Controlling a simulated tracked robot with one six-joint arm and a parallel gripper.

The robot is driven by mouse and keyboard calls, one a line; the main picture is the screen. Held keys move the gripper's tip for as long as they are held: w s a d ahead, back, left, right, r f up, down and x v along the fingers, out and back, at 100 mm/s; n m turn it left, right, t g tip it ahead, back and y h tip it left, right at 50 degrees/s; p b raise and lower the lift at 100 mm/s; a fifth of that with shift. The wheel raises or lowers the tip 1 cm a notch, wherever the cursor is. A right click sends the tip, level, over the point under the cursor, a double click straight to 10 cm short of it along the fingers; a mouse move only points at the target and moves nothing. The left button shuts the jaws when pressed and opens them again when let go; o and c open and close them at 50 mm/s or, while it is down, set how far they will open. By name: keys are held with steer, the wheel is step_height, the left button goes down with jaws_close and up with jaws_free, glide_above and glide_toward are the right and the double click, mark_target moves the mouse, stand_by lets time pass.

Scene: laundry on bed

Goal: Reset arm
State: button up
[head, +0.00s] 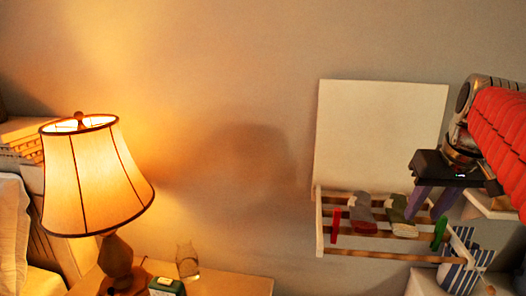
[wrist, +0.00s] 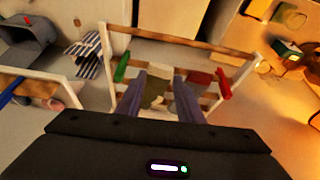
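My gripper (head: 425,208) is at the right in the head view, with its two purple fingers pointing down by the wooden rack (head: 362,255). In the wrist view my gripper (wrist: 161,82) has its fingers apart, and an olive and white sock (wrist: 153,95) shows between and beyond them. That olive sock (head: 400,212) lies across the rack just left of the fingers. It appears to rest on the rack, not in my grip. Whether a finger touches it is unclear.
A grey and red sock (head: 362,210), a red clothespin (head: 336,225) and a green clothespin (head: 439,233) are on the rack. A white panel (head: 380,135) stands behind. A lit lamp (head: 97,180) and glass jar (head: 187,262) stand left. Striped cloth (head: 463,272) is lower right.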

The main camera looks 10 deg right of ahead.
steer(key=s+a+f+n, duration=0.1)
steer(key=s+a+f, duration=0.3)
steer(key=a, duration=0.3)
steer(key=s+a+f, duration=0.4)
steer(key=a+f, duration=0.3)
steer(key=a, duration=0.1)
steer(key=s+a+f+n+t+y, duration=0.1)
steer(key=s+a+f, duration=0.3)
steer(key=a+f, duration=0.2)
steer(key=shift+s+a+f+n, duration=0.3)
steer(key=shift+s+a, duration=0.1)
steer(key=shift+a, duration=0.25)
